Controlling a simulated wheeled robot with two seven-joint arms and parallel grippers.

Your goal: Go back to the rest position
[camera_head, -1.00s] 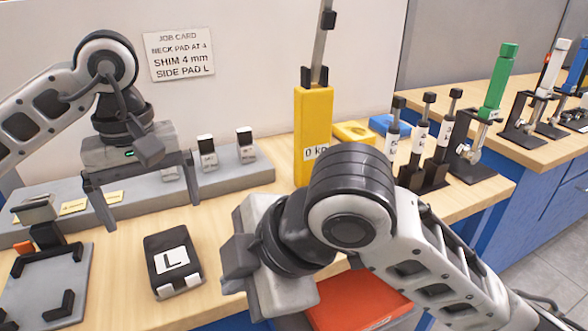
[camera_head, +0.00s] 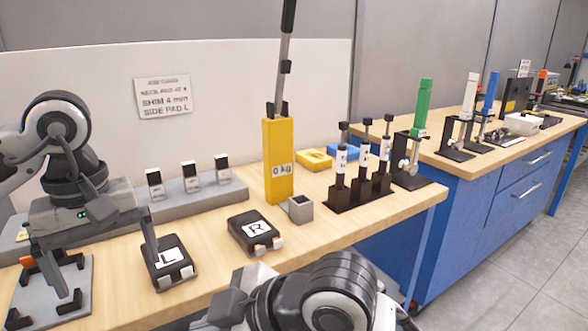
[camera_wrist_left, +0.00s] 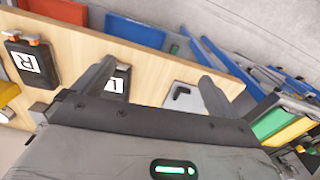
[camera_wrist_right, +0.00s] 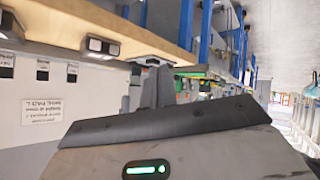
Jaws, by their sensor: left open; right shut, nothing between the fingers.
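My left gripper (camera_head: 108,270) is open and empty at the left of the head view, above the bench between the grey fixture plate and the black L pad (camera_head: 168,264). Its spread fingers also show in the left wrist view (camera_wrist_left: 155,80), with the L pad below. My right gripper (camera_head: 222,306) is low in the middle of the head view, in front of the bench edge, partly hidden by its own arm. In the right wrist view (camera_wrist_right: 157,88) its fingers are together with nothing between them.
The black R pad (camera_head: 256,232), a small grey block (camera_head: 300,209), a yellow 0 kg device (camera_head: 278,160) and black-handled tools (camera_head: 364,165) stand on the bench. The grey fixture plate (camera_head: 80,295) lies at left. A second bench (camera_head: 500,150) stands behind right.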

